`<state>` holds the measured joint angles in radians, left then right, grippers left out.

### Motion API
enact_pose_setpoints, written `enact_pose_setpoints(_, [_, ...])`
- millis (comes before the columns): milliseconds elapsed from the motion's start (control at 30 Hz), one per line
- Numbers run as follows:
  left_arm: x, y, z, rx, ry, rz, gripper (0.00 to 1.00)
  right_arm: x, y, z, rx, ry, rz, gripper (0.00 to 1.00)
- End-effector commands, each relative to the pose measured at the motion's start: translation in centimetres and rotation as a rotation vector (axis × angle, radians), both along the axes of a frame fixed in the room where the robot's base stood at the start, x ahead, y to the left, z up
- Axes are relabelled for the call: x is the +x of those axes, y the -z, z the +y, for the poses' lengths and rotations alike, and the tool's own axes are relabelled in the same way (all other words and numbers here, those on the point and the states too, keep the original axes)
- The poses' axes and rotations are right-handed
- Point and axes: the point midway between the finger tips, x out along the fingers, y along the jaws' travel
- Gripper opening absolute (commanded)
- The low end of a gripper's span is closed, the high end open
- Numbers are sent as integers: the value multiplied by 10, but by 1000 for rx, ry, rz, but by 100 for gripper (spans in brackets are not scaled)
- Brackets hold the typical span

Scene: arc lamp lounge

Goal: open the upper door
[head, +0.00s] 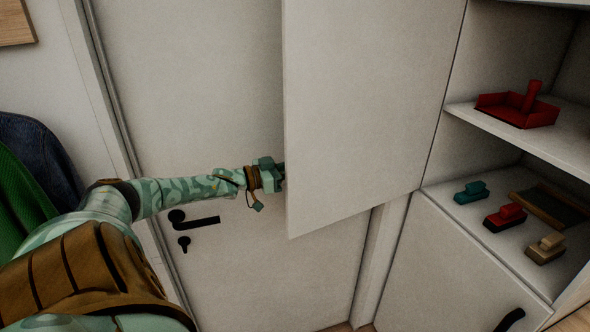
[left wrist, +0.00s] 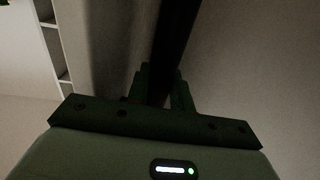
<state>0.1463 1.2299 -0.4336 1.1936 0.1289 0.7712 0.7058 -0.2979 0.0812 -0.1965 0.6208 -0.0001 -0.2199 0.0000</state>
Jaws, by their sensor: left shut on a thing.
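The upper door (head: 365,110) is a plain pale panel, swung well open, with the cabinet's shelves exposed to its right. My left gripper (head: 281,173) is at the door's free left edge, its fingertips partly hidden behind the panel. In the left wrist view my left gripper (left wrist: 161,88) is shut on a dark upright bar, the door's handle (left wrist: 172,45), with a finger on each side. The handle is hidden in the head view. My right gripper is not in view.
Shelves (head: 560,134) hold a red tray-like object (head: 518,108) and several small block-like toys, including a teal one (head: 471,192). A closed lower door (head: 440,270) has a black handle (head: 510,320). A room door (head: 190,90) stands behind my arm; clothes (head: 45,160) hang at left.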

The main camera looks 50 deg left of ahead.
Motion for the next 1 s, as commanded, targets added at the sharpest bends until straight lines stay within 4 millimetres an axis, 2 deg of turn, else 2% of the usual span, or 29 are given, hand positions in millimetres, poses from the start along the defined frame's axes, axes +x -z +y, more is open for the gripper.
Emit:
enact_pose_setpoints(300, [0, 1, 0, 2, -1, 3, 0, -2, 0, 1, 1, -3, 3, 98])
enact_pose_setpoints(333, [0, 1, 0, 2, -1, 3, 25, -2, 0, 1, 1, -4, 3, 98])
enact_pose_setpoints(367, [0, 1, 0, 2, -1, 3, 29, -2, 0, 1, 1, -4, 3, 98])
enact_pose_setpoints(733, [-4, 1, 2, 1, -1, 3, 29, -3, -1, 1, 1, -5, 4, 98])
enact_pose_setpoints(867, [-19, 1, 6, 1, 0, 7, 29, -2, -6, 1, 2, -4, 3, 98])
enact_pose_setpoints(1000, [-45, -1, 15, 2, 0, 9, 29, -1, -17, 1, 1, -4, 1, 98])
